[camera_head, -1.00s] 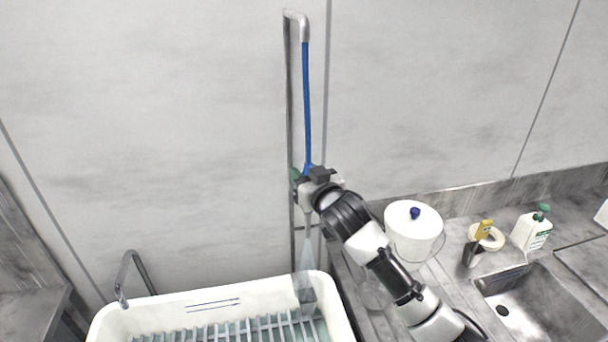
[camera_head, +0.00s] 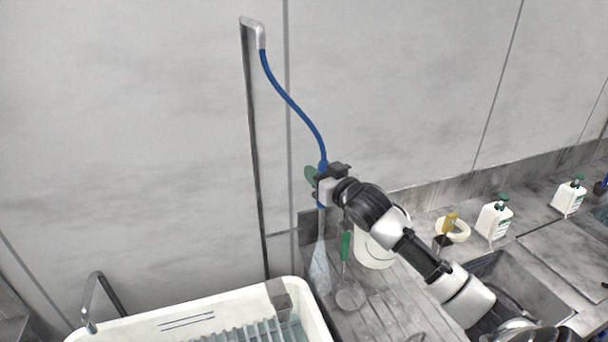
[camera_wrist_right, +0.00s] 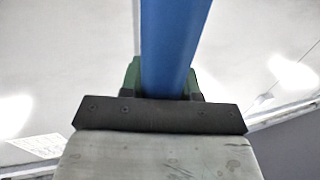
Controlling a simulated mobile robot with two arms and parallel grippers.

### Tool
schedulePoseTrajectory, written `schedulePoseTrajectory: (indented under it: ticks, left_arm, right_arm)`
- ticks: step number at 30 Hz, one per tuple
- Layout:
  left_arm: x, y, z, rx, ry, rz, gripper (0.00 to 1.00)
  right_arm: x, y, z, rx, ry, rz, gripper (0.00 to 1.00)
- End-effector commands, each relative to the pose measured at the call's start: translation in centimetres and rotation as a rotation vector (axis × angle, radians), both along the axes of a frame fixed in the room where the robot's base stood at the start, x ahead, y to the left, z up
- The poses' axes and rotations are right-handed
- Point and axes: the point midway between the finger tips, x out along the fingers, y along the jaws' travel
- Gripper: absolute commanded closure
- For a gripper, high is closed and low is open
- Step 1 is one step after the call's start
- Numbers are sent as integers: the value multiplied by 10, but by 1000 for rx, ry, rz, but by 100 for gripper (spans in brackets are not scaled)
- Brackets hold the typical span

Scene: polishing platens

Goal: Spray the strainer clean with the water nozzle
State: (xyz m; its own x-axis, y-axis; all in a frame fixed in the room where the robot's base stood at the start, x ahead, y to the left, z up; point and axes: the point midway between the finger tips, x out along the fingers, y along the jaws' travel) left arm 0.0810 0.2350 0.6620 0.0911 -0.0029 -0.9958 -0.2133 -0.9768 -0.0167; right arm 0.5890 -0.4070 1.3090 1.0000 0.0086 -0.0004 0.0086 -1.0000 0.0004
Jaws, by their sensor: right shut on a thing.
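A pale spray (camera_head: 320,268) fans straight down from the nozzle. The strainer has a green handle (camera_head: 346,246) and a round mesh bowl (camera_head: 351,296); it lies on the grey counter (camera_head: 372,322), just right of the spray. Whether water touches the bowl is unclear. My left gripper is out of view.
A white tub (camera_head: 315,318) with a ribbed rack stands left of the strainer. A white bucket (camera_head: 376,250) is behind my right arm. A tape roll (camera_head: 460,232), pump bottles (camera_head: 494,220) and a sink (camera_head: 520,284) are to the right. The hose hangs from a wall pipe (camera_head: 252,150).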

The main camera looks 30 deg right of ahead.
Motion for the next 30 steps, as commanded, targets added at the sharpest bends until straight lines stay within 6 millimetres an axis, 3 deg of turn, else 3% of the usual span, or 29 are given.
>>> schedulePoseTrajectory:
  ticks: [30]
  left_arm:
    - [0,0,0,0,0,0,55]
  right_arm:
    - [-31,-120,0,-4,2,-1,92]
